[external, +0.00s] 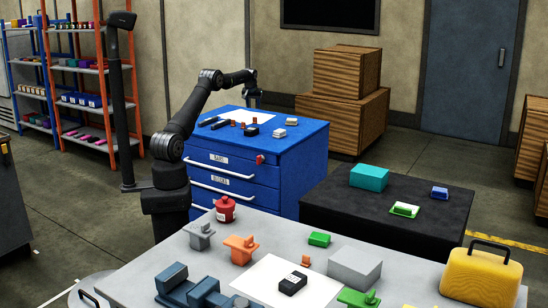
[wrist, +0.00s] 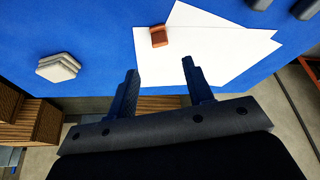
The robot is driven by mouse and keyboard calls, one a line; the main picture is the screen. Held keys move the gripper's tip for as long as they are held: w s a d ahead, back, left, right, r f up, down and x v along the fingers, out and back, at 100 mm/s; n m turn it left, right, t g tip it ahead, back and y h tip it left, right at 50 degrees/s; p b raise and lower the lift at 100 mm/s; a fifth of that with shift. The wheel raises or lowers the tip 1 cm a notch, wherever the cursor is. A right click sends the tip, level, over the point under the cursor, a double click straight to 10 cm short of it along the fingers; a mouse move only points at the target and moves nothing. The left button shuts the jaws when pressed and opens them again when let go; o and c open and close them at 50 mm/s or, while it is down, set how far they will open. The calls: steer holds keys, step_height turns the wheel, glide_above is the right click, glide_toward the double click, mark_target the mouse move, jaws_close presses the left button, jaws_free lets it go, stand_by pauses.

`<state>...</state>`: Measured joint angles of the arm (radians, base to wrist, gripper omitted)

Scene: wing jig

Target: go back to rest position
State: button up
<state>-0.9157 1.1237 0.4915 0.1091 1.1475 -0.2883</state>
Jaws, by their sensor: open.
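My gripper (external: 252,98) is at the far side of the blue cabinet (external: 238,180), at the end of my outstretched arm. In the wrist view its two fingers (wrist: 160,69) are spread apart with nothing between them. Beyond the fingertips, white sheets (wrist: 215,45) lie on the blue top. A small orange-brown block (wrist: 159,36) rests at the left of the sheets, apart from the fingers. A pale stacked piece (wrist: 58,68) sits on the blue top to the left.
The grey table (external: 150,263) in front holds a red pot (external: 225,208), an orange part (external: 241,248) and a grey block (external: 355,267). A black table (external: 330,205) at right carries a teal box (external: 369,177). Wooden crates (external: 345,108) stand behind the cabinet.

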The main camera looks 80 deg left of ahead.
steer(key=x, duration=1)
steer(key=shift+r, duration=0.1)
step_height(320, 180, up, 4)
steer(key=shift+f, duration=0.15)
steer(key=w+d+r, duration=0.5)
steer(key=d+r, duration=0.2)
steer(key=d, duration=0.4)
steer(key=w+d+m, duration=0.1)
steer(key=w+d, duration=0.4)
steer(key=d, duration=0.3)
steer(key=w+d+m+t, duration=0.15)
steer(key=w+d, duration=0.25)
steer(key=d, duration=0.5)
steer(key=w+d+m, duration=0.1)
steer(key=w+d, duration=0.4)
steer(key=d, duration=0.3)
steer(key=w+d+f+m+h, duration=0.1)
steer(key=d+m, duration=0.3)
steer(key=d, duration=1.9)
steer(key=shift+w+d+h, duration=0.3)
steer(key=shift+w, duration=0.45)
